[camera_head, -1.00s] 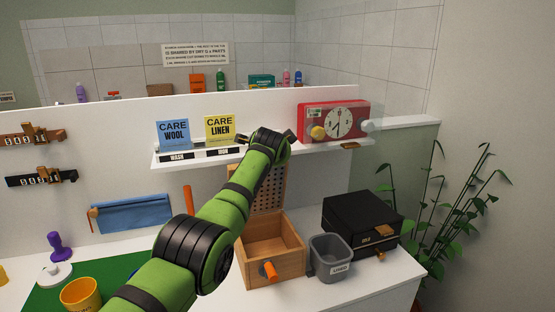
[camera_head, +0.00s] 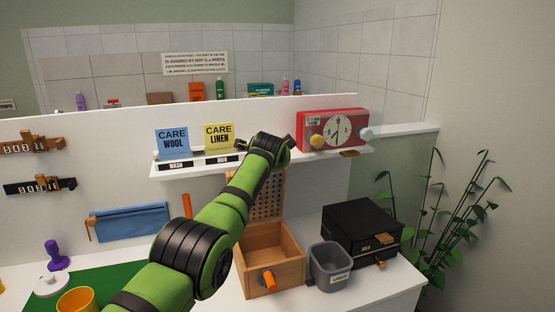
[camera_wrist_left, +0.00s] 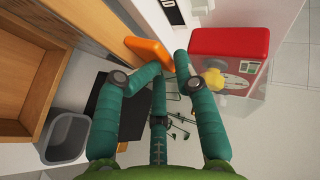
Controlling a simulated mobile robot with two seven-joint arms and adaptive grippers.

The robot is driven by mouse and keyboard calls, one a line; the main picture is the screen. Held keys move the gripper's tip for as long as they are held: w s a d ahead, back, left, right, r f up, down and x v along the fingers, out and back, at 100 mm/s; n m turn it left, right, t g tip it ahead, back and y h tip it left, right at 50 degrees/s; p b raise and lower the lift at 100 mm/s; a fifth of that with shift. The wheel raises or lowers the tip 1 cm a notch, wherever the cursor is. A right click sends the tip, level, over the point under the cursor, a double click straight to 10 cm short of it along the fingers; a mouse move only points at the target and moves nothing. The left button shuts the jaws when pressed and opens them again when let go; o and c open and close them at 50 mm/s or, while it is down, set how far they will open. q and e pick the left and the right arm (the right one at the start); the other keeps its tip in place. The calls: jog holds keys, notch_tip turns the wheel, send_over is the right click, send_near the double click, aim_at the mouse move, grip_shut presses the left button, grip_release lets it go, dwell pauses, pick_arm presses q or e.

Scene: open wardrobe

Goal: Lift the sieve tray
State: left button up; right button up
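The sieve tray appears to be the perforated wooden panel (camera_head: 267,197) standing upright behind the open wooden box (camera_head: 262,284) in the head view; my left arm hides part of it. My left gripper (camera_head: 273,139) is above the panel's top, in front of the white shelf. In the left wrist view, the green-blue fingers of the left gripper (camera_wrist_left: 168,63) are spread with a gap between their tips. An orange handle (camera_wrist_left: 148,52) is beside the left fingertip; I cannot tell whether they touch. My right gripper is not in view.
A red clock box (camera_head: 332,130) stands on the shelf (camera_head: 190,169) just right of the gripper, with care cards (camera_head: 219,136) to its left. A grey bin (camera_head: 329,267) and black box (camera_head: 362,232) stand right of the wooden box. A plant (camera_head: 450,215) is farther right.

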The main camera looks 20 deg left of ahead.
pick_arm(q)
jog(key=shift+s+f, duration=0.2)
jog(key=v, duration=1.2)
jog(key=shift+w, duration=0.1)
dwell(0.3)
